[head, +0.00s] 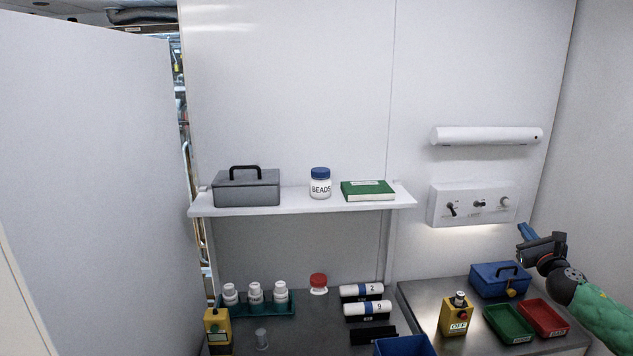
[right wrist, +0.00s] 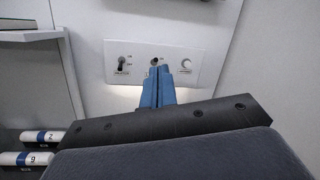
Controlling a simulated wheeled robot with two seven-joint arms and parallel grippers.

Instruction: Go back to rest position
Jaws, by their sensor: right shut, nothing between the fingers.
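My right gripper (head: 524,232) is at the right side of the head view, raised above the blue toolbox on the bench. Its blue fingers are together and empty; they also show in the right wrist view (right wrist: 158,84). In the right wrist view the fingers overlap the lower part of the white control panel (right wrist: 125,62), and I cannot tell how far off it is. In the head view the gripper is apart from the panel (head: 472,204), to its right and lower. My left gripper is not in view.
A blue toolbox (head: 499,280), a green tray (head: 508,323), a red tray (head: 542,318) and a yellow OFF box (head: 456,316) stand on the right bench. A shelf (head: 300,207) holds a grey box, a BEADS jar and a green book. Left bench holds bottles and labelled cylinders (head: 361,291).

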